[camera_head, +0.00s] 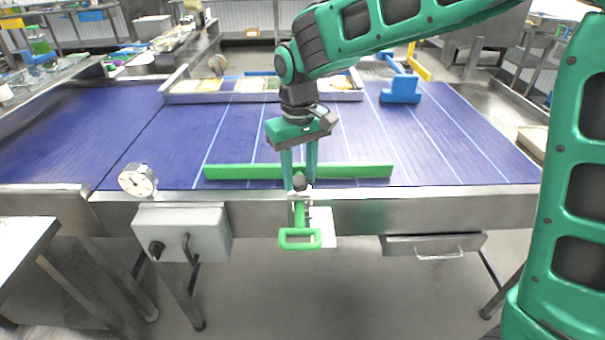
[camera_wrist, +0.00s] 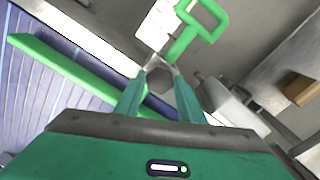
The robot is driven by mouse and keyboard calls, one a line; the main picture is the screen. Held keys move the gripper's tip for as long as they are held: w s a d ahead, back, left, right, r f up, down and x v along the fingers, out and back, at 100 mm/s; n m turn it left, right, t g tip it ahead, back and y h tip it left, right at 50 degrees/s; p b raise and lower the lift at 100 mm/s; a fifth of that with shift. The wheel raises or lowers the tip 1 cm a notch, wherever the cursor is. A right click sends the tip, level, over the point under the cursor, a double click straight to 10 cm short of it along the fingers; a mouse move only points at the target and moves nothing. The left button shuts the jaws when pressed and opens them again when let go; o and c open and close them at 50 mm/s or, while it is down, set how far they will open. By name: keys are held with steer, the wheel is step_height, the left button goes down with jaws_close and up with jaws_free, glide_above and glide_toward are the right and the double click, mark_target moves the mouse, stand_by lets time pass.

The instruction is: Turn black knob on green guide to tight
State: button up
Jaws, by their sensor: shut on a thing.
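The green guide (camera_head: 345,171) is a long bar lying across the near part of the blue belt, with a green loop handle (camera_head: 300,240) hanging over the belt's front edge. The black knob (camera_head: 300,182) sits at the front edge between the bar and the handle. My gripper (camera_head: 299,178) reaches down from above and is shut on the knob. In the wrist view, the dark knob (camera_wrist: 159,79) shows between the fingertips of my gripper (camera_wrist: 162,78). The bar (camera_wrist: 75,70) runs to the left and the handle (camera_wrist: 196,25) is above. Whether the knob is tight cannot be told.
A round dial gauge (camera_head: 138,180) stands on the front rail at left, above a grey control box (camera_head: 182,232). A tray of food (camera_head: 262,97) spans the belt farther back. A blue block (camera_head: 401,92) stands back right. The belt right of the guide is clear.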

mark_target(299, 180)
steer(key=shift+w+r+m, duration=0.1)
steer(key=shift+w+m, duration=0.1)
steer(key=shift+m, duration=1.3)
steer(key=o, duration=1)
steer(key=shift+o, duration=0.2)
steer(key=shift+s, duration=0.1)
step_height(299, 180, up, 11)
steer(key=shift+f, duration=0.2)
